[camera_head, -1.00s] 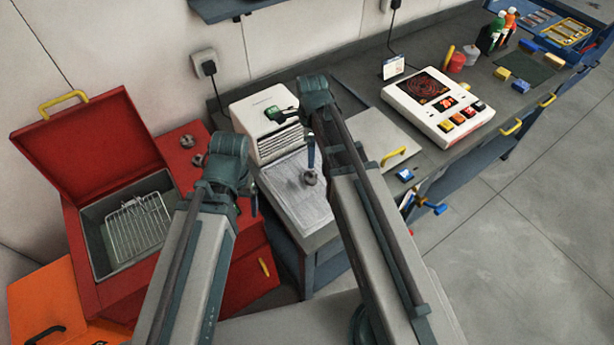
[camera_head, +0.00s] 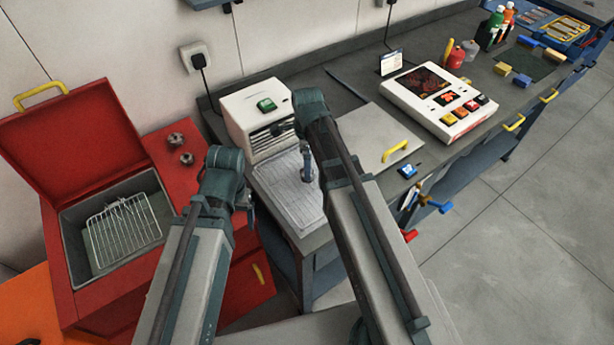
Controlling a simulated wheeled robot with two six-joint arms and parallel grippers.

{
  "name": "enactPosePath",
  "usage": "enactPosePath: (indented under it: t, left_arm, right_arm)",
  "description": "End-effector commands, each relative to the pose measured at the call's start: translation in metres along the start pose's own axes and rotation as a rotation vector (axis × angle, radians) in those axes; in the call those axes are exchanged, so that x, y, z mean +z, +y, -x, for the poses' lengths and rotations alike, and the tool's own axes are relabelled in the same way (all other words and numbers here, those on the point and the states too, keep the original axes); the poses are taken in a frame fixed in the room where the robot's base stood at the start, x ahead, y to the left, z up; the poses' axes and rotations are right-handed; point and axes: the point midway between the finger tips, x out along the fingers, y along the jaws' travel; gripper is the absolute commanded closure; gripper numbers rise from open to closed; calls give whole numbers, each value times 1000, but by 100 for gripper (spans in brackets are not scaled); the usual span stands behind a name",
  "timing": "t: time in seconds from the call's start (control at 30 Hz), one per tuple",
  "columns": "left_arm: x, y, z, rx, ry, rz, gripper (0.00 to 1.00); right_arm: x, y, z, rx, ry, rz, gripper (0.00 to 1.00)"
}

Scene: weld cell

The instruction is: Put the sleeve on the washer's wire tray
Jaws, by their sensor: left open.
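The washer (camera_head: 88,300) is the red cabinet at the left with its lid (camera_head: 60,140) raised. Its wire tray (camera_head: 108,250) lies in the grey basin (camera_head: 72,232). My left gripper (camera_head: 247,203) is open beside its wrist, right of the washer and mostly hidden by my arm. My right gripper (camera_head: 307,168) points down over the white ribbed mat (camera_head: 283,200); whether its jaws are open or shut is unclear. I cannot pick out the sleeve for sure; a small grey round part seen on the mat earlier is hidden or merged with the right fingertips.
Two grey knobs (camera_head: 181,149) stand on the washer's right side top. A white box with a green button (camera_head: 266,105) stands behind the mat. A white control panel (camera_head: 440,100) is farther right on the bench. The floor (camera_head: 510,220) at the right is clear.

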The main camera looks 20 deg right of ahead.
Motion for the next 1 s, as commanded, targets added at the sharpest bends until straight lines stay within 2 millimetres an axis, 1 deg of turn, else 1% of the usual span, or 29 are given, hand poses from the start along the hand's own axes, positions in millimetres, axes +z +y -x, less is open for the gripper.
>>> enactPosePath:
  t: [0.03, 0.3, 0.4, 0.7, 0.77, 0.8, 0.87, 1.0]
  left_arm:
    - [0, 1, -7, 0, 0, 0, 16]
    - [-2, 4, -40, 0, 0, 1, 16]
    - [-3, 5, -49, 0, 0, 1, 16]
    - [-3, 5, -48, 0, 0, 1, 16]
    - [-3, 5, -48, 0, 0, 1, 16]
    - [-3, 5, -48, 0, 0, 1, 16]
    - [-3, 5, -48, 0, 0, 1, 16]
    - [-3, 5, -48, 0, 0, 1, 16]
  right_arm:
    - [0, -1, -7, 0, 0, 0, 11]
    - [0, -3, -40, 0, 0, 0, 11]
    - [0, -3, -49, 0, 0, 0, 11]
    - [0, -3, -49, 0, 0, 0, 11]
    - [0, -3, -49, 0, 0, 0, 22]
    - [0, -3, -49, 0, 0, 0, 29]
    - [0, -3, -49, 0, 0, 0, 40]
    - [0, -3, -49, 0, 0, 0, 65]
